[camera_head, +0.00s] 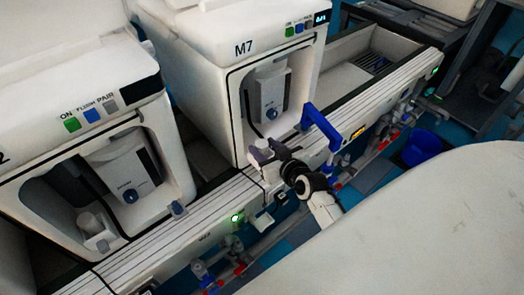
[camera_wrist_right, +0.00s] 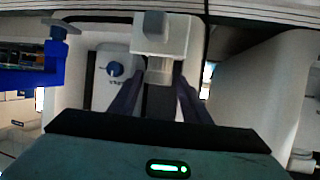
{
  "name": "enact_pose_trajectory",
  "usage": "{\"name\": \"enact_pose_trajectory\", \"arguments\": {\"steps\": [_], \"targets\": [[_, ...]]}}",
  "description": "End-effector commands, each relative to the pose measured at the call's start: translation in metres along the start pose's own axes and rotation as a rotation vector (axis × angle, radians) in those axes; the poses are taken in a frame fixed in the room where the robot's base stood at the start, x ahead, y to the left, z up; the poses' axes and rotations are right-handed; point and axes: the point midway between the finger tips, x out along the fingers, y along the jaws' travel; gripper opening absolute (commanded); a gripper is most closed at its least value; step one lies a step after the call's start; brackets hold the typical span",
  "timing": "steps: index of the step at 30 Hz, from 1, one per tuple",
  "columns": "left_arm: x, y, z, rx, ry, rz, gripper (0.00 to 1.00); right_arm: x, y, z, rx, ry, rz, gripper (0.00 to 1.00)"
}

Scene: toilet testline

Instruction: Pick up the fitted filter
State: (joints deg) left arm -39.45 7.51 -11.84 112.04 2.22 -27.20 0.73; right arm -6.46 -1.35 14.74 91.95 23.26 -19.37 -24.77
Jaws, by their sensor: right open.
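A white machine marked M7 (camera_head: 240,75) has an open bay with a grey-white unit (camera_head: 268,95) inside. My right gripper (camera_head: 265,150) reaches to the lower front of this bay, its dark fingers at the opening. In the right wrist view, the open fingers (camera_wrist_right: 160,78) point at a small white and grey block (camera_wrist_right: 165,35), which looks like the fitted filter. The block's lower grey part lies between the fingers; I cannot tell whether they touch it. In the head view my gripper mostly hides this block. My left gripper is not in view.
A blue handle-like part (camera_head: 322,128) stands right of my gripper, and shows at left in the wrist view (camera_wrist_right: 35,70). A second machine (camera_head: 75,75) with a similar bay stands left. A pale rail (camera_head: 190,222) runs along the front, with pipes below. A blue bucket (camera_head: 420,148) stands right.

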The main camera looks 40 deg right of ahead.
Motion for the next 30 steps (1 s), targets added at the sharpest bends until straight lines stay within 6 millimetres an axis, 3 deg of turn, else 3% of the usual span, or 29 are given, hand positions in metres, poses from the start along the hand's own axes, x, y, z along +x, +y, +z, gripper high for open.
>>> {"name": "enact_pose_trajectory", "arguments": {"steps": [15, 24, 30], "targets": [[0.008, 0.000, 0.002, 0.004, 0.010, 0.001, 0.33, 0.059, 0.003, 0.005, -0.001, -0.001, 0.000, 0.43], [0.008, 0.001, 0.000, 0.005, 0.012, 0.002, 0.33, 0.064, 0.003, 0.004, -0.001, -0.002, 0.000, 0.43], [0.009, 0.001, 0.001, 0.005, 0.011, 0.003, 0.33, 0.064, 0.003, 0.004, -0.001, -0.002, -0.001, 0.11]]}}
